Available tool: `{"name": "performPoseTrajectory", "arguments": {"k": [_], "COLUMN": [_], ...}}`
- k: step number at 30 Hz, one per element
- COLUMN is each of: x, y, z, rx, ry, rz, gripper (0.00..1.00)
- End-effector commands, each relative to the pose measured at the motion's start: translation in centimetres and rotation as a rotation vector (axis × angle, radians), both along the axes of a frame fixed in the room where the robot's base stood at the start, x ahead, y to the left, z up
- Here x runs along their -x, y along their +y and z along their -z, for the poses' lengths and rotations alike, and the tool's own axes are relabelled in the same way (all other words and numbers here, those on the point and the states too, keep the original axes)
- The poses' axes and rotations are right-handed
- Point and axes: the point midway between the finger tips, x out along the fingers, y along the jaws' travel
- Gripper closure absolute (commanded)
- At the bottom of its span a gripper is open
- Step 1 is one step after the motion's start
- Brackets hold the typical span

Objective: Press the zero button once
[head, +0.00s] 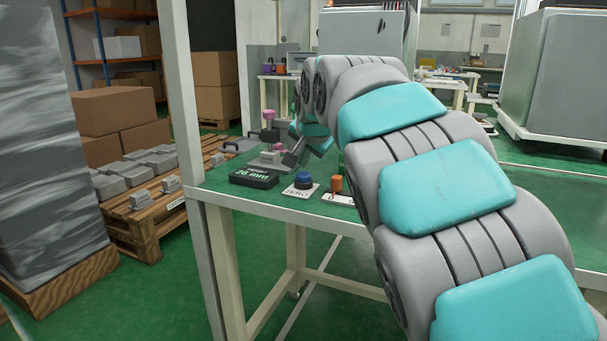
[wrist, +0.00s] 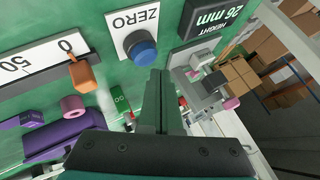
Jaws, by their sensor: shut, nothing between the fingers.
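The zero button is a blue round cap on a dark collar. It sits on a white plate marked ZERO on the green table. It shows in the head view (head: 303,178) and the wrist view (wrist: 142,52). My gripper (wrist: 160,73) is shut and empty. In the wrist view its fingertips appear just below and right of the button; I cannot tell the height gap between them. The button's cap is in plain sight in both views.
A black height display (head: 254,178) reading 26 mm stands left of the button. A slider scale with an orange knob (head: 337,184) is on the right. A grey device with pink knobs (head: 268,134) stands behind. Purple and pink items (wrist: 73,106) lie nearby in the wrist view.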

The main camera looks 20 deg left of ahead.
Motion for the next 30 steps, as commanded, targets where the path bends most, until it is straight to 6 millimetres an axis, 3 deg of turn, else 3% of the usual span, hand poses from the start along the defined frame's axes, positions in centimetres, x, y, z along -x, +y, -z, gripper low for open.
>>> {"name": "performPoseTrajectory", "arguments": {"k": [30], "x": [0.02], "y": [-0.03], "z": [0.86], "rx": [0.001], "ry": [0.001], "rz": [0.000], "gripper": [1.00]}}
